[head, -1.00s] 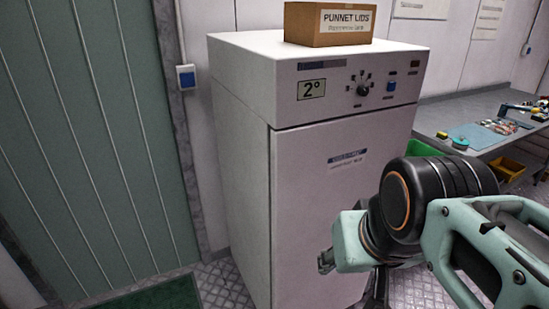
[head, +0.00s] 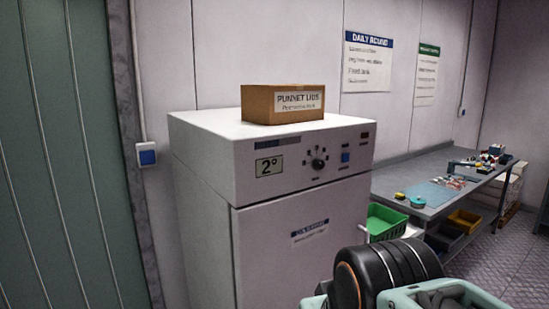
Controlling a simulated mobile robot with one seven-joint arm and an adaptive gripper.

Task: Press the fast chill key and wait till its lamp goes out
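A white chiller cabinet (head: 205,190) stands ahead of me with its door closed. Small dark windows (head: 364,134) sit above and beside the key; I cannot tell whether a lamp is lit, and the labels are too small to read. My arm rises at the lower right in front of the cabinet. My gripper is below the picture's edge and out of view.
A cardboard box of punnet lids (head: 283,104) sits on top of the cabinet. A grey bench (head: 425,207) with tools and small parts stands at the right, with a green crate (head: 386,222) near the cabinet. A blue wall switch (head: 147,155) is at the left beside a green door (head: 60,170).

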